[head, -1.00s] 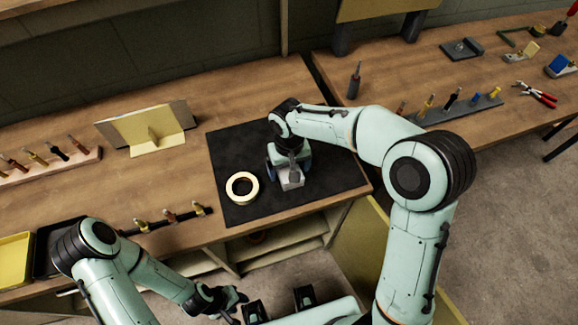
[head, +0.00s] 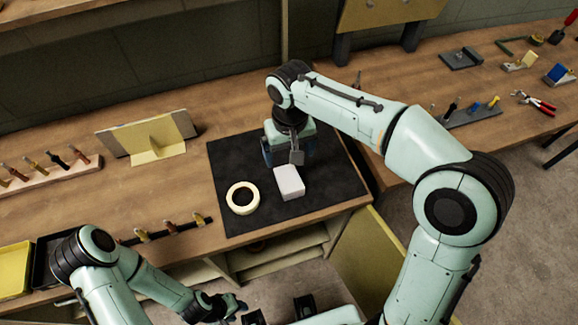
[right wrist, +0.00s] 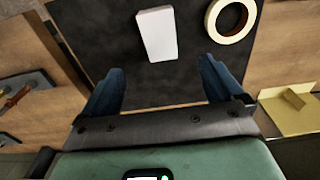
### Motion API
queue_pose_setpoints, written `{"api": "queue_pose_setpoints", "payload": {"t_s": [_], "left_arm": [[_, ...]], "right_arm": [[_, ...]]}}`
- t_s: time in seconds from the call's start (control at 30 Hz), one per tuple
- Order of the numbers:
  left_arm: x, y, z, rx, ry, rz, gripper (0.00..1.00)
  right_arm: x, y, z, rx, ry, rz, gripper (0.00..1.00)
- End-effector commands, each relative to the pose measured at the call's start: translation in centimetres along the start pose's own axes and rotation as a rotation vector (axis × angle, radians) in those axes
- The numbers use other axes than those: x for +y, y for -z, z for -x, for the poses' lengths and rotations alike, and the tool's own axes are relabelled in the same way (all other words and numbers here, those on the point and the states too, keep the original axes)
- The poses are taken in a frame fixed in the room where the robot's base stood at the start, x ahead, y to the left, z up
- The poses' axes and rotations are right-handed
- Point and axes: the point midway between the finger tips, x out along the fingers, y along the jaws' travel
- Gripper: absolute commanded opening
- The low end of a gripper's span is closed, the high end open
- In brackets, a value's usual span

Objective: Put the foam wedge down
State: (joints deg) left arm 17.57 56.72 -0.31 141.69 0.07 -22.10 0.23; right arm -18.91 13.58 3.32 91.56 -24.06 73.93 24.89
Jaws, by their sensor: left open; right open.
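The foam wedge (head: 289,183), a white block, lies on the black mat (head: 235,155), to the right of a roll of tape. It also shows in the right wrist view (right wrist: 157,34), beyond the fingertips and apart from them. My right gripper (right wrist: 160,82) is open and empty, with its two blue fingers spread over the mat. In the head view it is just behind the wedge, partly hidden by its own wrist. My left gripper (head: 234,304) is open and empty, low in the head view in front of the bench.
The cream tape roll (head: 243,198) lies on the mat close to the wedge. A yellow angled bracket (head: 155,140) stands at the left, near a wooden tool rack (head: 45,172). A yellow tray (head: 14,268) is at the front left.

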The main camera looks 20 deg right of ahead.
Motion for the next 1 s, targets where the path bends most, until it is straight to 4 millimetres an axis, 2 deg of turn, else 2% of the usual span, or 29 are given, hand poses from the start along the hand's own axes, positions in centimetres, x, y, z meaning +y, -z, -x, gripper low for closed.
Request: {"api": "queue_pose_setpoints", "payload": {"t_s": [0.03, 0.1, 0.2, 0.33, 0.6, 0.87, 1.0], "left_arm": [[-1.1, -0.8, -2.5, -0.014, 0.005, 0.005, 0.43], [-1.8, -1.1, -4.0, -0.022, 0.007, 0.008, 0.43], [-2.3, -1.3, -5.2, -0.026, 0.009, 0.010, 0.43], [-2.4, -1.3, -5.5, -0.027, 0.009, 0.010, 0.43], [-2.6, -1.4, -6.1, -0.028, 0.010, 0.010, 0.43], [-2.7, -1.4, -6.3, -0.029, 0.010, 0.011, 0.43], [-2.8, -1.4, -6.5, -0.030, 0.010, 0.011, 0.43]], "right_arm": [[0.0, -0.7, -1.3, 0.015, 0.002, -0.001, 0.94], [0.0, -1.1, -1.3, 0.045, 0.002, 0.000, 0.94], [0.1, -1.4, -0.9, 0.075, 0.002, 0.000, 0.94], [0.1, -1.3, -1.5, 0.088, -0.001, -0.001, 0.94], [0.1, -0.9, -6.5, 0.085, 0.000, 0.000, 0.94], [0.1, -0.5, -8.6, 0.088, 0.000, -0.001, 0.94], [0.1, -0.1, -10.4, 0.086, -0.001, 0.000, 0.94]]}}
